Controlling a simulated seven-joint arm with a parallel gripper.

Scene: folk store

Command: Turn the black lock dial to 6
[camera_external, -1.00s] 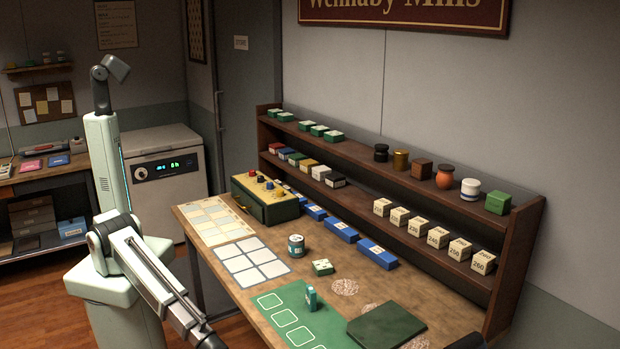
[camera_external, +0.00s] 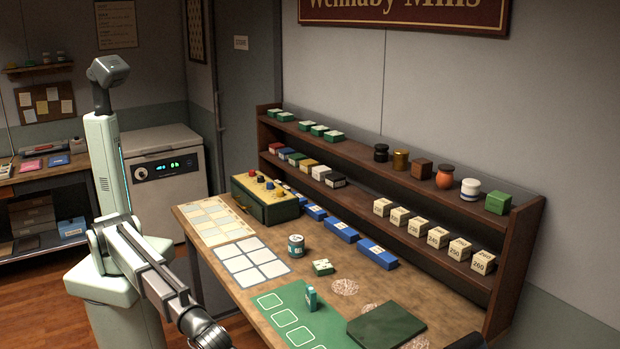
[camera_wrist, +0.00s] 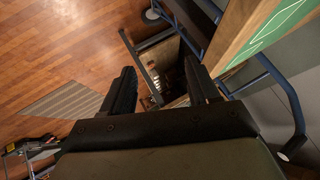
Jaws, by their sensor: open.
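A green and yellow lock box (camera_external: 265,211) stands at the back left of the workbench in the external view. Small coloured knobs stand on its top, among them red and dark ones. The black lock dial cannot be told apart for sure at this size, and its setting is unreadable. My gripper (camera_wrist: 159,78) shows in the wrist view with its two black fingers spread and nothing between them. It points down over the floor beside the bench, well away from the box.
The workbench (camera_external: 225,228) holds a teal tin (camera_external: 296,245), a small green-and-white box (camera_external: 322,267), a teal bottle (camera_external: 311,298), a green mat (camera_external: 275,315) and blue boxes (camera_external: 341,230). A loaded shelf (camera_external: 400,180) stands behind. The wrist view shows blue-framed legs and wooden floor.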

